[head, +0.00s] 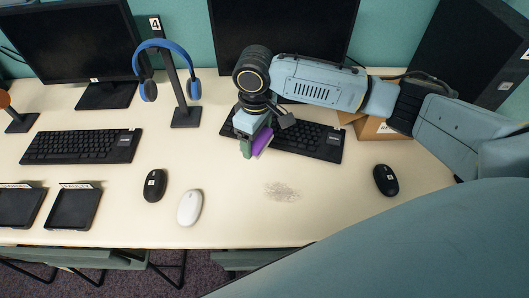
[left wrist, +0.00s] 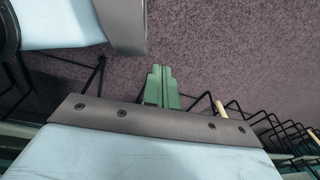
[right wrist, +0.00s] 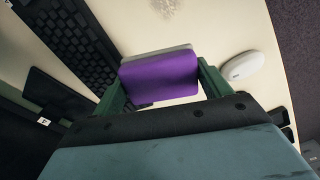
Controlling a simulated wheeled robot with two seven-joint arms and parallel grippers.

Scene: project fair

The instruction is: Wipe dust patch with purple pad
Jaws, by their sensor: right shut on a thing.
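The dust patch (head: 283,191) is a grey speckled smudge on the cream table, right of the white mouse. It also shows at the top edge of the right wrist view (right wrist: 164,8). My right gripper (head: 254,140) is shut on the purple pad (head: 262,141). The pad sits between its green fingers in the right wrist view (right wrist: 160,75), with a pale layer along its far edge. The pad is held up and left of the dust patch, in front of the middle keyboard. My left gripper (left wrist: 160,85) has its green fingers together, empty, over the carpet.
The middle keyboard (head: 312,140) lies behind the pad. A white mouse (head: 189,207), a black mouse (head: 154,185) and another black mouse (head: 385,180) flank the patch. Blue headphones (head: 167,45) hang on a stand at left. Black trays (head: 75,207) sit front left. Table around the patch is clear.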

